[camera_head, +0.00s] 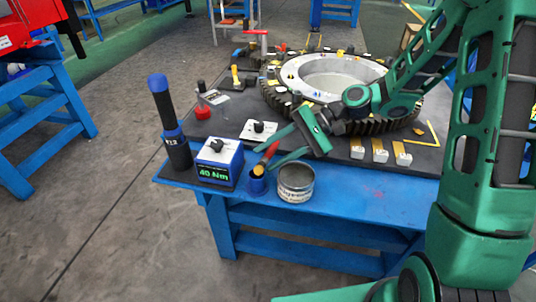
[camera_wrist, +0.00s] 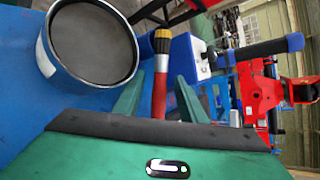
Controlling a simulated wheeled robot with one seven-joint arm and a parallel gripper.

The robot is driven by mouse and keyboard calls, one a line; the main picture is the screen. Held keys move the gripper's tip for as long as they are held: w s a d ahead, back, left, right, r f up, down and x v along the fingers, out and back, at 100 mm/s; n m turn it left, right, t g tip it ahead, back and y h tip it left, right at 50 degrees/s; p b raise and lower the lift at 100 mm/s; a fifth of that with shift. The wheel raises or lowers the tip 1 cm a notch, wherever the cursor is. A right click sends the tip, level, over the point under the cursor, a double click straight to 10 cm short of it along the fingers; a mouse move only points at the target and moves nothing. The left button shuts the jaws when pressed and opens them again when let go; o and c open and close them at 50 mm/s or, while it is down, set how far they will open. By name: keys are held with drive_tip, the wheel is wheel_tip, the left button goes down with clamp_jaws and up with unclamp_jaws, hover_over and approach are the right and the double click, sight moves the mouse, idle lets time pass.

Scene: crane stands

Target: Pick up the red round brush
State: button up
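The red round brush (camera_head: 270,152) has a red handle, and its yellow end shows at the mouth of a small blue cup (camera_head: 257,184). In the wrist view the brush (camera_wrist: 160,95) shows a red handle, a silver collar and a black and yellow end. My gripper (camera_head: 266,156) is at the brush, with one green finger on each side of the handle. In the wrist view my gripper (camera_wrist: 161,88) is open, with a gap between each fingertip and the handle. The handle's near end is hidden behind my gripper.
A round metal tin (camera_head: 296,183) stands close right of the cup. A blue 40 Nm box (camera_head: 219,163) and a tall black-and-blue tool (camera_head: 170,125) stand left. A large gear ring (camera_head: 330,75) lies behind on the blue table (camera_head: 350,212).

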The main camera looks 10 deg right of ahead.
drive_tip(key=shift+s+a+f, duration=0.1)
drive_tip(key=shift+a+f, duration=0.25)
drive_tip(key=shift+a, duration=0.3)
drive_tip(key=shift+c, duration=0.7)
clamp_jaws()
